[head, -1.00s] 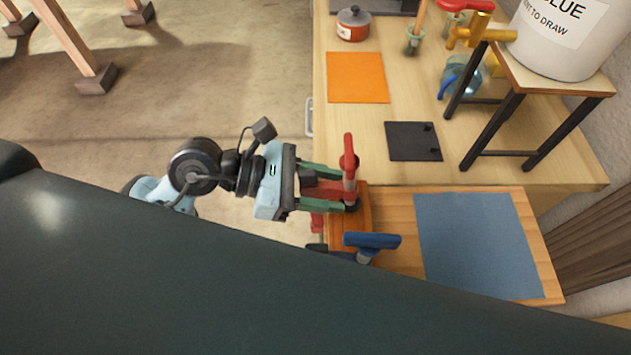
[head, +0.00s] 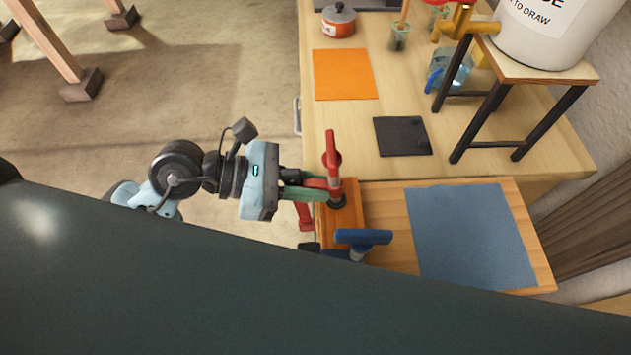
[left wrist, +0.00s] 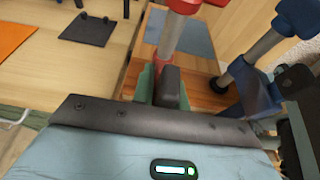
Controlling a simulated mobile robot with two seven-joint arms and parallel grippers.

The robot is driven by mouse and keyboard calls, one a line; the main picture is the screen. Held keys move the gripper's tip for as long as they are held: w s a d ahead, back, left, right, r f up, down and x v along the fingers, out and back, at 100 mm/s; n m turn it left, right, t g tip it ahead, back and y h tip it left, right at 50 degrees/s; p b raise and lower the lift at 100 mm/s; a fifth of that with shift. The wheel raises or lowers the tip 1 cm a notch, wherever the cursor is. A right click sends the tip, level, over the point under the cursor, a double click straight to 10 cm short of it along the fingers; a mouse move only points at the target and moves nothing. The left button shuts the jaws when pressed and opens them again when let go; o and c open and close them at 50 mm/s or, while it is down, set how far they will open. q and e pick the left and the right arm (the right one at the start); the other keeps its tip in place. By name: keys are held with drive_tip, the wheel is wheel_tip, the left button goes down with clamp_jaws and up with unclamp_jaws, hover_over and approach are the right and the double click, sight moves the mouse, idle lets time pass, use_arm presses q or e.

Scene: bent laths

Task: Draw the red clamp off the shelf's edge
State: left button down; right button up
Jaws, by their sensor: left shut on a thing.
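The red clamp (head: 332,153) sits at the left edge of the wooden shelf (head: 390,200). Its screw foot is over an orange-brown lath (head: 352,212) along that edge, and its lower red part hangs outside the edge. My left gripper (head: 322,188) comes in from the left, its green fingers closed on the clamp's red body. In the left wrist view the clamp's red and grey screw (left wrist: 172,35) rises just beyond the fingers (left wrist: 165,78). Whether its foot touches the lath is too small to tell. My right gripper is not in view.
A blue clamp (head: 363,238) stands close by on the same edge. A blue mat (head: 470,238) lies on the shelf. The workbench behind holds an orange mat (head: 345,75), a dark plate (head: 402,136), a pot (head: 339,20) and a black-legged stand (head: 490,110). Open floor lies left.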

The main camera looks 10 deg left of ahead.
use_arm(q)
drive_tip(key=shift+s+a, duration=0.2)
drive_tip(key=shift+a, duration=0.4)
drive_tip(key=shift+s+a, duration=0.15)
drive_tip(key=shift+a, duration=0.45)
drive_tip(key=s+a+b, duration=0.2)
drive_tip(key=a, duration=0.4)
drive_tip(key=shift+a+r+b, duration=0.15)
drive_tip(key=shift+b, duration=0.15)
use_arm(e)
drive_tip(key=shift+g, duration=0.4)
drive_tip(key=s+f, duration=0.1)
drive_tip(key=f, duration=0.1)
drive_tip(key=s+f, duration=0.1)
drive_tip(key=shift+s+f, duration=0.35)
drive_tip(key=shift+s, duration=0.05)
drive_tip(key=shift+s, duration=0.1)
